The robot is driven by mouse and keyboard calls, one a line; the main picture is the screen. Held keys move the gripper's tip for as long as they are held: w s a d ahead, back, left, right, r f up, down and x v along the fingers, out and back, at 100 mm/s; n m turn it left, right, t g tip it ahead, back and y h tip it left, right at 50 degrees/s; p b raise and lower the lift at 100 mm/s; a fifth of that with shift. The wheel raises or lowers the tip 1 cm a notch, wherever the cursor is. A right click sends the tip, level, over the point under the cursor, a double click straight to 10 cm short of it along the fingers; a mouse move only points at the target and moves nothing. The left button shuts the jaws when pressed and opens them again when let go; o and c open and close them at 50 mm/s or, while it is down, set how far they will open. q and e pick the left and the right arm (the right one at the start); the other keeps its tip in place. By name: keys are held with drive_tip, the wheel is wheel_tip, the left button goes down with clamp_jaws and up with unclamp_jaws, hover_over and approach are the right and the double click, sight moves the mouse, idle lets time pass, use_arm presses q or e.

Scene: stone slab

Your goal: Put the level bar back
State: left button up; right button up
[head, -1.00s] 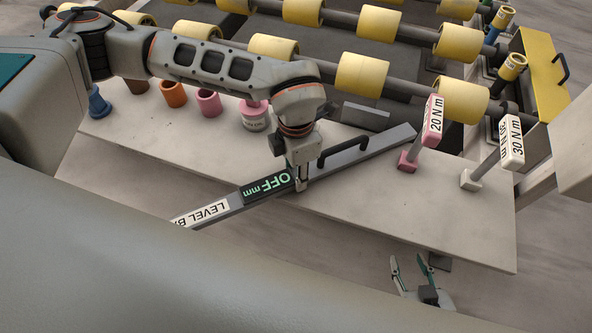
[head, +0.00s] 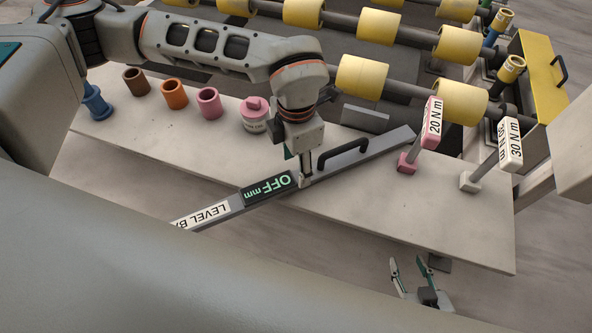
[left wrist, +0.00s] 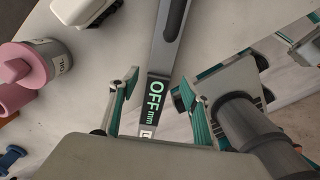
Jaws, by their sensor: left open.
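The level bar (head: 372,147) is a long grey bar with a black handle (head: 345,152), a dark display reading "OFF mm" and a white label. It lies diagonally on the slab, its labelled end jutting over the front edge. My left gripper (head: 305,181) is over the bar between display and handle, hiding a small part of it. In the left wrist view the open fingers (left wrist: 160,88) stand either side of the bar (left wrist: 165,62), apart from it. My right gripper (head: 411,272) is open and empty beyond the slab's front edge.
The pale stone slab (head: 240,170) carries several coloured cups and a pink-lidded pot (head: 254,116) at left. A pink-handled 20 N m tool (head: 432,122) and a white 30 N m tool (head: 510,145) stand at right. Yellow rollers (head: 362,77) lie behind. The slab's front right is clear.

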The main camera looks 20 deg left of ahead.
sight(296, 178)
use_arm(q)
wheel_tip(296, 178, up, 8)
drive_tip(key=shift+f, duration=0.2)
drive_tip(key=shift+s, duration=0.1)
idle(0.5)
